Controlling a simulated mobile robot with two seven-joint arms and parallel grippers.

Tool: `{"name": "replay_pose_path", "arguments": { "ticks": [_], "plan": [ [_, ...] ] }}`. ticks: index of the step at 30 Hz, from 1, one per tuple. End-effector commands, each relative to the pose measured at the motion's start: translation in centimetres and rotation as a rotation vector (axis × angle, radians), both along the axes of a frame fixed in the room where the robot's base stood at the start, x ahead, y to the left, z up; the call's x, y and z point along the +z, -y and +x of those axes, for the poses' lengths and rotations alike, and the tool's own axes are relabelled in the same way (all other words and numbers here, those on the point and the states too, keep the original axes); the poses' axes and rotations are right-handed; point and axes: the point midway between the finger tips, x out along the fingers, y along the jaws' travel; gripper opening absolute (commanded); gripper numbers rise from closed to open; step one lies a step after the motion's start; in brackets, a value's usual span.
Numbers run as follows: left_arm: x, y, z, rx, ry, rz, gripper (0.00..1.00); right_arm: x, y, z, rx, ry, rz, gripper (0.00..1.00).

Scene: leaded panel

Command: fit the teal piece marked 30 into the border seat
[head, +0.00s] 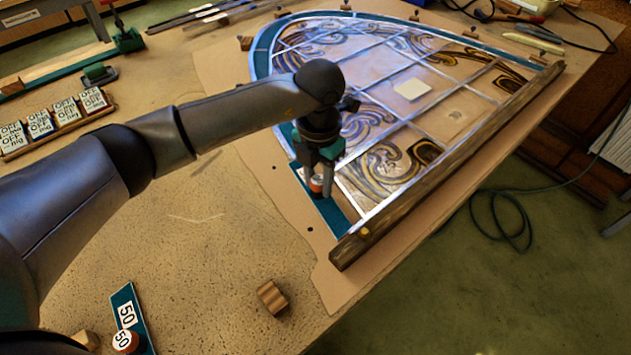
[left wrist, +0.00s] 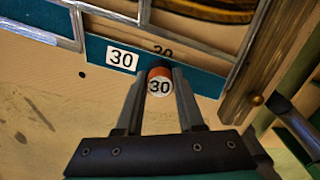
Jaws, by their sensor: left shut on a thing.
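The teal piece marked 30 (head: 333,216) is at the near-left border of the leaded panel, close to the end of the wooden bar. In the left wrist view the piece (left wrist: 207,82) shows a white 30 label and an orange-red knob (left wrist: 160,82) with 30 on its top. My left gripper (head: 322,185) is shut on this knob from above. The gripper hides part of the piece. My right gripper is not in view.
The wooden bar (head: 450,160) runs along the panel's right edge. A teal piece marked 50 (head: 126,305) and a small striped wood block (head: 272,297) lie on the near table. A tray of marked blocks (head: 55,125) stands at left. The table's middle left is clear.

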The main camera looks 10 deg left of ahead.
Motion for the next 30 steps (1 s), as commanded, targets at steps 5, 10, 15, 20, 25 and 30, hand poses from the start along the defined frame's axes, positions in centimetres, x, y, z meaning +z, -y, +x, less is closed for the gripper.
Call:
{"name": "replay_pose_path", "arguments": {
  "ticks": [5,10,15,20,25,30],
  "plan": [
    [0.0,0.3,0.4,-0.001,0.001,0.000,0.00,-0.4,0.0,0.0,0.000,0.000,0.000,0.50],
    [0.0,0.6,0.8,-0.001,0.001,0.000,0.00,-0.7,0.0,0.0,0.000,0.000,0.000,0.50],
    [0.0,0.8,1.1,-0.001,0.001,0.000,0.00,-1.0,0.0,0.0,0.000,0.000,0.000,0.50],
    [0.0,1.1,1.4,-0.002,0.001,0.000,0.00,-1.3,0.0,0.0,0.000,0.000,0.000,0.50],
    [0.0,1.3,1.7,-0.001,0.000,0.000,0.39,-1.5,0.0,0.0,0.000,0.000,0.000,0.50],
    [0.0,1.3,1.6,-0.001,0.000,0.000,0.58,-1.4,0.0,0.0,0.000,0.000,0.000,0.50]
  ]
}}
